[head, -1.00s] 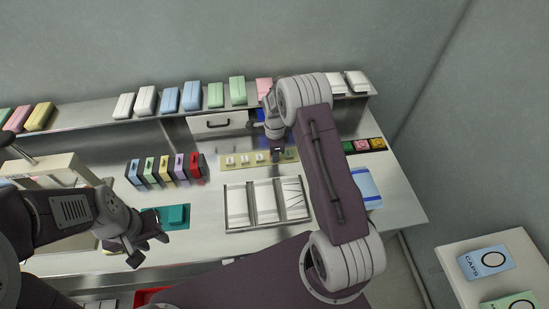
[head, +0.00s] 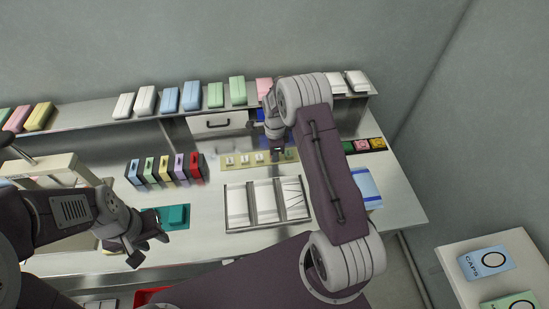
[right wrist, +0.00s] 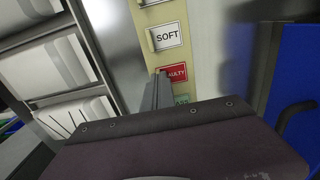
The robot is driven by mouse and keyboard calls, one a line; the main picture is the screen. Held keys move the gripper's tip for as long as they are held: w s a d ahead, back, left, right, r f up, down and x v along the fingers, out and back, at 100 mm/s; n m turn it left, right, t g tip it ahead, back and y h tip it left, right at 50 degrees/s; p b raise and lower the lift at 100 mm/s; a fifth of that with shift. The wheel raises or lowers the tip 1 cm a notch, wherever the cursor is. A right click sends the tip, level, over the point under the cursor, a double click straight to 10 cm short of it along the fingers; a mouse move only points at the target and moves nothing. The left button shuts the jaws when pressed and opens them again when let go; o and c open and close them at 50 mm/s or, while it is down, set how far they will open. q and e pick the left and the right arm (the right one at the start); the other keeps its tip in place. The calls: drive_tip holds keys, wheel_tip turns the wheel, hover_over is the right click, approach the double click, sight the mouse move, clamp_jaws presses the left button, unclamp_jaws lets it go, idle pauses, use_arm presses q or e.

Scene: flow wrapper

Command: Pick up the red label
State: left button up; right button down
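The red label (right wrist: 176,72), with white lettering partly covered, sits on a beige strip (right wrist: 142,18) in the right wrist view. It is between a white SOFT label (right wrist: 167,36) and a green label (right wrist: 182,100). My right gripper (right wrist: 162,76) has its fingertips at the left edge of the red label; I cannot tell whether they touch it or how far apart they are. In the head view my right gripper (head: 277,151) is over the strip (head: 231,166) and the red label is hidden. My left gripper (head: 150,250) is open and empty near the table's front edge.
A metal tray (head: 226,206) with white packs lies in front of the strip. Several coloured holders (head: 166,168) stand to its left. A blue object (right wrist: 298,75) is at the right of the right wrist view.

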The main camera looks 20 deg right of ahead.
drive_tip(key=shift+r, duration=0.1)
idle(0.6)
drive_tip(key=shift+r, duration=0.4)
wheel_tip(320, 180, up, 3)
drive_tip(key=shift+w+f, duration=0.1)
drive_tip(key=shift+f, duration=0.1)
drive_tip(key=s+d+r+b, duration=0.1)
drive_tip(key=s+d+r, duration=0.6)
drive_tip(key=s, duration=0.2)
drive_tip(key=shift+s+r+b, duration=0.15)
drive_tip(key=shift+r+b, duration=0.05)
drive_tip(key=shift+b, duration=0.15)
